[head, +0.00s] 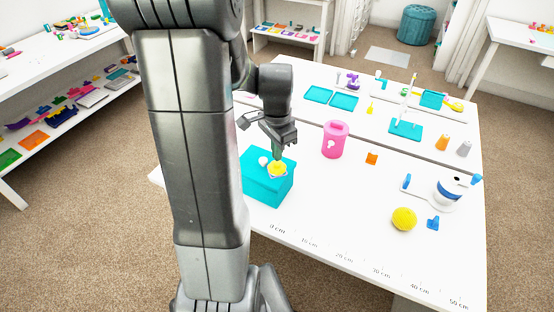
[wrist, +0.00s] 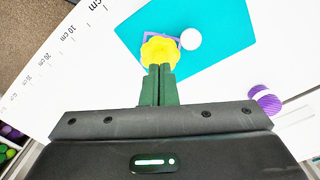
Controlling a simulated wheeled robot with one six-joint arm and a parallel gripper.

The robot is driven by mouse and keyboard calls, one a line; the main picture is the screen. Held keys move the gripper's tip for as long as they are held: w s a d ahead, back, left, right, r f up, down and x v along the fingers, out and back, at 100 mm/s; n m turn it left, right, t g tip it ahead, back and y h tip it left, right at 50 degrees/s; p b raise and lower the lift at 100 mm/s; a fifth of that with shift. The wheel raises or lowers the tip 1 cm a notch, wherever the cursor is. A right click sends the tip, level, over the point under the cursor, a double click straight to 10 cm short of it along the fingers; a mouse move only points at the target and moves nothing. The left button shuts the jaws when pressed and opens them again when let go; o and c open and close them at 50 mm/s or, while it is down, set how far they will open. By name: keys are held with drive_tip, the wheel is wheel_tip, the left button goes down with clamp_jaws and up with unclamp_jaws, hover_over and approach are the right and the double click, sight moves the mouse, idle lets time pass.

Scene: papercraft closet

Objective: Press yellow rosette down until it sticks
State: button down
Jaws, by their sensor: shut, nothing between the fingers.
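The yellow rosette (wrist: 160,50) lies over the top of the teal box (head: 268,190), with a purple piece (wrist: 156,36) showing at its edge in the wrist view. The rosette also shows in the head view (head: 277,171). My gripper (wrist: 161,70) is shut and empty, its dark green fingertips at the rosette's near edge. In the head view my gripper (head: 278,158) points down right over the rosette. I cannot tell how firmly the tips touch it. A white ball (wrist: 190,39) sits on the box beside the rosette.
A pink canister (head: 335,140) stands right of the box, with an orange cube (head: 371,158) beyond it. The tabletop in front, with a printed ruler, is clear.

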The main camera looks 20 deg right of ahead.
drive_tip(key=shift+r+p, duration=1.8)
drive_tip(key=shift+r, duration=0.75)
drive_tip(key=shift+f, duration=0.15)
wheel_tip(320, 180, down, 7)
drive_tip(key=b, duration=0.5)
drive_tip(key=shift+b, duration=0.4)
